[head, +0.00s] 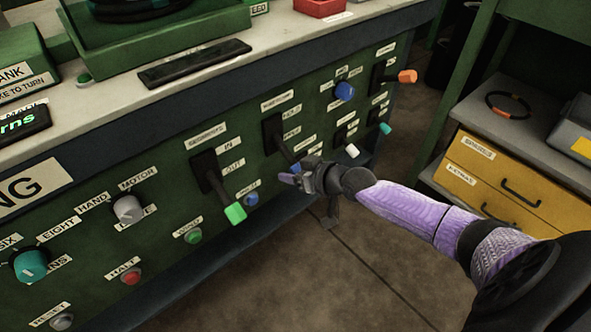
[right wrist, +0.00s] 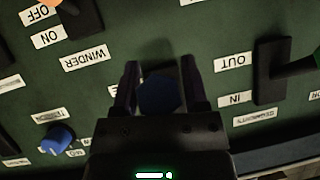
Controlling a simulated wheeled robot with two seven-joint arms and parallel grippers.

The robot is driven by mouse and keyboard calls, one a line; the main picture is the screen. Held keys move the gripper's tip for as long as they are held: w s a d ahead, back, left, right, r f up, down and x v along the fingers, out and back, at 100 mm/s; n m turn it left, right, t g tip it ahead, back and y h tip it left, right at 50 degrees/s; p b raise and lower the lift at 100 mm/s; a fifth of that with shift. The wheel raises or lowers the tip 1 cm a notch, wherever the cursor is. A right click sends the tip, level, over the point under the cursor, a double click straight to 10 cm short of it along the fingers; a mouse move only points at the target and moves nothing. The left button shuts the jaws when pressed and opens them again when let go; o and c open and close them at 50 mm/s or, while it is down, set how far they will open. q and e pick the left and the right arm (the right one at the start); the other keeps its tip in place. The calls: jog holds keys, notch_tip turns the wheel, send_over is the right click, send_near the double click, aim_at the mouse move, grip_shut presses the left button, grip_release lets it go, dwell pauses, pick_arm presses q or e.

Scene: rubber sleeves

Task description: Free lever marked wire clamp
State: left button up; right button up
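The middle lever (head: 281,149) stands on a black plate (head: 268,131) on the green panel. The label above it (head: 275,103) is too small to read surely; HOLD shows beside the plate. The lever slants down and outward, and its blue handle (head: 296,168) is at my right gripper (head: 291,178). The fingers partly hide the lever. My left gripper is out of view.
A green-handled lever (head: 234,212) marked IN and OUT is left of my gripper. An orange-handled lever (head: 407,76), a white knob (head: 352,150) and a blue knob (head: 344,91) are to the right. A blue knob (head: 251,199) sits low nearby. Yellow drawers (head: 490,172) stand at right.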

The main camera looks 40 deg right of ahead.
jog(key=shift+o, duration=1.3)
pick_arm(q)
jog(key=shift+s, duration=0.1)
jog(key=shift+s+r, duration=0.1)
pick_arm(e)
jog(key=shift+s+r, duration=0.1)
pick_arm(q)
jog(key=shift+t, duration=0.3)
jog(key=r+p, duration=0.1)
jog(key=p, duration=0.1)
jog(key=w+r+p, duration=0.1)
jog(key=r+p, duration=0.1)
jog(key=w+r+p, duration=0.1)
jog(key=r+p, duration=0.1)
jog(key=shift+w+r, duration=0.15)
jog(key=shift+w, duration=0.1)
pick_arm(e)
jog(key=v, duration=0.9)
jog(key=shift+s, duration=0.3)
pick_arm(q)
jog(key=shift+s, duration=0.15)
